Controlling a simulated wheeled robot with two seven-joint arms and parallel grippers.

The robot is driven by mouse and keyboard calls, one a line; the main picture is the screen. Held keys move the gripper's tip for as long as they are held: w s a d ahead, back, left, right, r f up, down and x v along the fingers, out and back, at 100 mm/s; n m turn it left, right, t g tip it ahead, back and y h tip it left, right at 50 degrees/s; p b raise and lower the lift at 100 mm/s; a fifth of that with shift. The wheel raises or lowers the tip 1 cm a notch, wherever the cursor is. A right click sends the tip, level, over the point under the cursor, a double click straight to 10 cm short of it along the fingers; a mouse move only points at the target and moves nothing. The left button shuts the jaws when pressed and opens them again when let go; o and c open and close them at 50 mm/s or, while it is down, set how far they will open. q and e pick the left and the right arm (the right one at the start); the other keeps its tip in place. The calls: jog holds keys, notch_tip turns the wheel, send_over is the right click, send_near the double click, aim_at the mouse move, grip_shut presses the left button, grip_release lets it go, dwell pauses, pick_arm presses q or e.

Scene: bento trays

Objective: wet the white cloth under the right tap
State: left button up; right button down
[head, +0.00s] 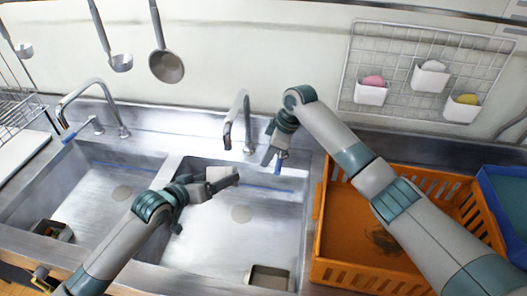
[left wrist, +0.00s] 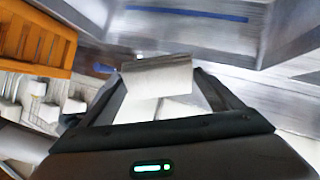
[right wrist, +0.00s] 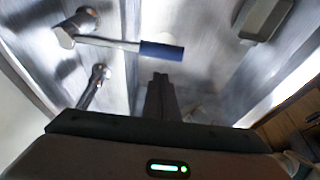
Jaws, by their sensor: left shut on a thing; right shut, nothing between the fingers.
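The white cloth (head: 219,174) is held by my left gripper (head: 232,181) over the right basin. In the head view it shows just below the spout end of the right tap (head: 240,112). In the left wrist view the cloth (left wrist: 158,78) is pinched between the fingertips. My right gripper (head: 268,158) is shut and empty beside the right tap, near a blue-tipped lever (head: 278,166). In the right wrist view the blue lever tip (right wrist: 162,50) lies beyond the shut fingers (right wrist: 160,88). I cannot make out any running water.
The left tap (head: 98,85) stands over the left basin (head: 88,186). A small container (head: 268,270) sits at the front of the right basin. An orange crate (head: 335,272) stands right of the sink. Ladles (head: 166,66) hang behind; a wire rack (head: 400,55) holds white cups.

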aim_at(279, 166)
jog(key=shift+s+d+f, duration=0.1)
jog(key=shift+s+d, duration=0.05)
jog(key=shift+d, duration=0.35)
jog(key=shift+s+d+f, duration=0.1)
jog(key=shift+s+d, duration=0.05)
jog(key=shift+d, duration=0.3)
jog(key=shift+s+d, duration=0.15)
jog(key=shift+d, duration=0.65)
jog(key=shift+s+d, duration=0.15)
jog(key=shift+d, duration=0.6)
jog(key=shift+a, duration=0.2)
